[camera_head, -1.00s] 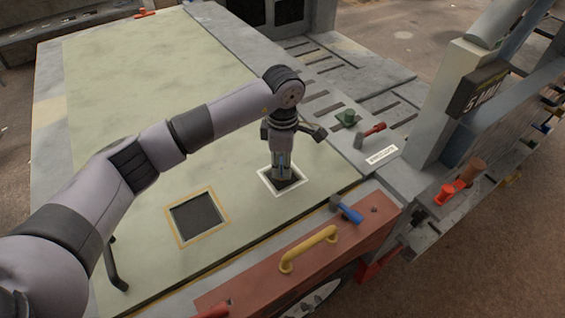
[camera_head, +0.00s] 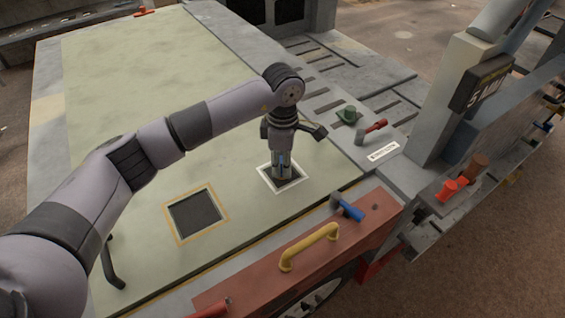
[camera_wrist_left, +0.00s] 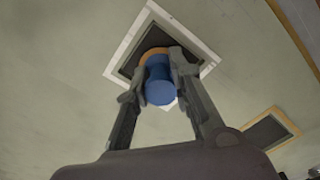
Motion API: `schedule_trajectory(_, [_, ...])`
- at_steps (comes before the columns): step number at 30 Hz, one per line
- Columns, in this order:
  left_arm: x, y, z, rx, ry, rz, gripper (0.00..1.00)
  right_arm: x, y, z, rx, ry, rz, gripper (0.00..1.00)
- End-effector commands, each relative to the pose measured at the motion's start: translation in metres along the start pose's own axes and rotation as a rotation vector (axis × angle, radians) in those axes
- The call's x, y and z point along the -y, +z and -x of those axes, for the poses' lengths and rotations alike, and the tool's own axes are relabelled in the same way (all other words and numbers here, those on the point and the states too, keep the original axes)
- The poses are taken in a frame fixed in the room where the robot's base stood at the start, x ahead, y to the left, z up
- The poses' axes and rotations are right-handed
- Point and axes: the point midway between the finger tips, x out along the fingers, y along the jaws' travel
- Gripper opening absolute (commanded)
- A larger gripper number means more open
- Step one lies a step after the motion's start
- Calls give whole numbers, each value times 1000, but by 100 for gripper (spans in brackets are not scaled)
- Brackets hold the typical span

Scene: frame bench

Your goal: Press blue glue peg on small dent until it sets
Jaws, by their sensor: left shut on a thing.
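The blue glue peg (camera_wrist_left: 159,87) is between the fingers of my left gripper (camera_wrist_left: 157,84), which is shut on it. An orange-brown ring or edge shows at the peg's far end. The peg's end is over the white-framed dark square (camera_wrist_left: 128,65) on the pale green panel. In the head view my left gripper (camera_head: 281,172) points down at the same white-framed square (camera_head: 295,185). Whether the peg touches the dark surface cannot be told. A larger yellow-framed dark square (camera_head: 196,214) lies to the left and nearer. My right gripper is not in view.
A blue-handled hammer (camera_head: 347,208) and a yellow handle (camera_head: 310,247) are at the near edge. A red-handled tool (camera_head: 371,130) and a green knob (camera_head: 348,115) lie to the right. The panel's (camera_head: 150,80) far part is clear.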

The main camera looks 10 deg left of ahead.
Motion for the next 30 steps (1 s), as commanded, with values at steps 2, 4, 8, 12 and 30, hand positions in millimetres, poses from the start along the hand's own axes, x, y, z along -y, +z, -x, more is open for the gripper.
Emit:
schedule_trajectory(2, [0,0,0,0,0,0,1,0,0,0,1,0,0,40])
schedule_trajectory(4, [0,0,0,0,0,0,1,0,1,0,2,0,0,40])
schedule_trajectory(8, [0,0,-1,0,0,0,1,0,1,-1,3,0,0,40])
schedule_trajectory(12, [0,0,-3,0,0,0,1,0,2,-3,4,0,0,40])
schedule_trajectory(30, [0,0,-8,0,0,0,1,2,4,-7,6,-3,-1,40])
